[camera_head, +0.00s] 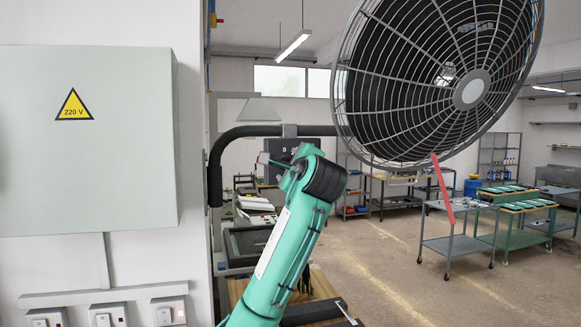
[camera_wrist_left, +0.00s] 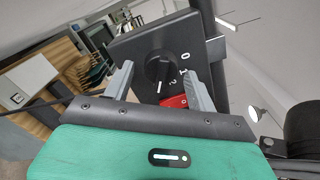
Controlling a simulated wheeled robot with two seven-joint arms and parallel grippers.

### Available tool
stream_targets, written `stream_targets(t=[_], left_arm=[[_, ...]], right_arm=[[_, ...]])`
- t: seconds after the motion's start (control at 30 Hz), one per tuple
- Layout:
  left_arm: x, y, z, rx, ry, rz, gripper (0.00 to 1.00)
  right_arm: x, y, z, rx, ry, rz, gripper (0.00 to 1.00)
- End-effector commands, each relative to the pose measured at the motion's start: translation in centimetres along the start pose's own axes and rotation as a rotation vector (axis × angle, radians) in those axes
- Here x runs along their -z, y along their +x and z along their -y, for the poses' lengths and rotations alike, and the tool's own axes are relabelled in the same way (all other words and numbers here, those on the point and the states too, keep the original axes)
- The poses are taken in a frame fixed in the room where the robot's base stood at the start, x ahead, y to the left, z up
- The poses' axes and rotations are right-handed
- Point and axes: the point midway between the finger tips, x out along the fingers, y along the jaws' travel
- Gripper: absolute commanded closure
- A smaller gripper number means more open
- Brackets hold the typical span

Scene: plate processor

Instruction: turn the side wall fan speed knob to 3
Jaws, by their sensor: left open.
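The black round fan speed knob (camera_wrist_left: 158,72) sits on a dark square control box (camera_wrist_left: 130,48) in the left wrist view. White digits 0, 1 and 2 run down its right side. The knob's white mark points down in the picture, toward a red label (camera_wrist_left: 172,101) partly covered by a finger. My left gripper (camera_wrist_left: 157,70) is open, one finger on each side of the knob; contact cannot be told. In the head view the control box (camera_head: 288,148) hangs below the black tube, and my arm hides the knob. The wall fan (camera_head: 400,95) is at the upper right.
A grey electrical cabinet (camera_head: 110,150) with a 220 V sign fills the left wall, with switches (camera_head: 108,314) below. A red strip (camera_head: 441,190) hangs from the fan.

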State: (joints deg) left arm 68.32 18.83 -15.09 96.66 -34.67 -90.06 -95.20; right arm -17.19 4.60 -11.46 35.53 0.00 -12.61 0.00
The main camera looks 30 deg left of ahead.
Motion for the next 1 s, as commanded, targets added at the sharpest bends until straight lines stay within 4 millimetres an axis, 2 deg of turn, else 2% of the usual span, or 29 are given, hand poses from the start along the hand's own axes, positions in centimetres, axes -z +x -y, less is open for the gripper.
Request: stream_targets(t=[0.17,0.27,0.5,0.7,0.83,1.0], left_arm=[[0.1,-1.1,-0.1,0.003,-0.001,0.000,0.43],[0.2,-2.8,-0.3,0.004,-0.004,0.000,0.43],[0.3,-8.3,-0.4,0.005,-0.004,-0.001,0.43],[0.2,-12.0,-0.2,0.004,-0.002,0.000,0.43],[0.2,-13.3,-0.1,0.002,0.000,-0.001,0.43],[0.1,-13.8,0.0,0.000,0.000,0.000,0.43]], right_arm=[[-0.1,0.9,0.0,0.000,0.000,0.000,1.00],[-0.2,1.9,0.1,0.000,0.000,0.000,1.00],[-0.4,4.8,0.1,0.001,0.000,0.000,1.00],[-0.6,6.2,0.2,0.001,0.000,0.000,1.00],[-0.6,6.7,0.2,0.001,0.000,0.000,1.00],[-0.6,6.8,0.2,0.001,0.000,0.000,1.00]])
